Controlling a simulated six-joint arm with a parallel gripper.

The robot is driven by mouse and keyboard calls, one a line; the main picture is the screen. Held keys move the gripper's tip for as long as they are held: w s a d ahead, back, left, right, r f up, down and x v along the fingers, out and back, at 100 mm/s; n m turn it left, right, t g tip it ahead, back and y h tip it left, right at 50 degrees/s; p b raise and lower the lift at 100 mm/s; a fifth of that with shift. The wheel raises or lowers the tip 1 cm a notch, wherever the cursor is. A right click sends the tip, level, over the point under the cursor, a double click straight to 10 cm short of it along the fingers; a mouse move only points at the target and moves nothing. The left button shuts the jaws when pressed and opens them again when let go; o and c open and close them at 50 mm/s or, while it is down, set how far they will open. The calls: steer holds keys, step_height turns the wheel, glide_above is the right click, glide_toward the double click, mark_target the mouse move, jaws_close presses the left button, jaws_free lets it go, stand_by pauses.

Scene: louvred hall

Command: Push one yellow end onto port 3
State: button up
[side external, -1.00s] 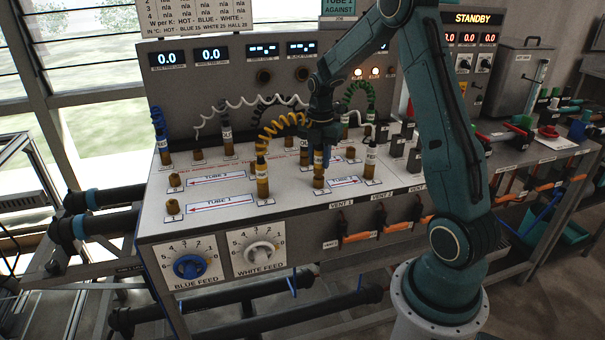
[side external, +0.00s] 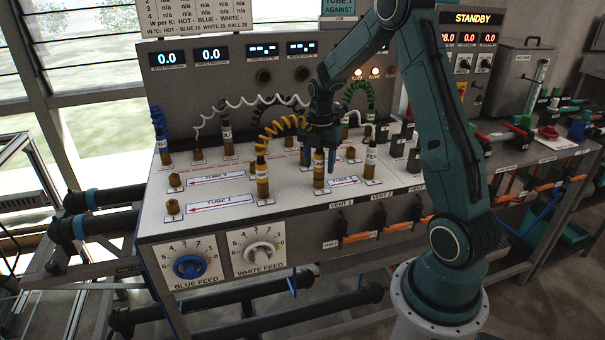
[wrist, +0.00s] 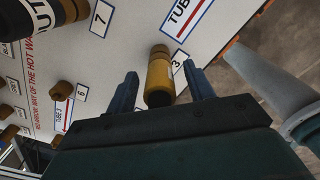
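One yellow end (side external: 319,171) stands upright on a front-row port between my gripper's fingers. The wrist view shows this yellow end (wrist: 159,78) seated on a brown stub beside the label 3 (wrist: 178,65). My gripper (side external: 318,155) is just above it, pointing down. In the wrist view my gripper (wrist: 160,74) has its fingers apart, with a gap on each side of the end. The other yellow end (side external: 262,180) stands upright on a port to the left. The coiled yellow hose (side external: 280,126) arches from there towards my gripper, which hides part of it.
A blue hose end (side external: 164,148) stands at the left, and a white coiled hose (side external: 255,102) arches behind. Bare brown stubs (side external: 172,207) are at the front left. The panel (side external: 225,72) rises behind.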

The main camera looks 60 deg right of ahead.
mark_target(319, 153)
steer(key=shift+r, duration=0.1)
steer(key=shift+r, duration=2.45)
steer(key=shift+r, duration=0.15)
step_height(319, 153, up, 14)
steer(key=shift+f, duration=0.25)
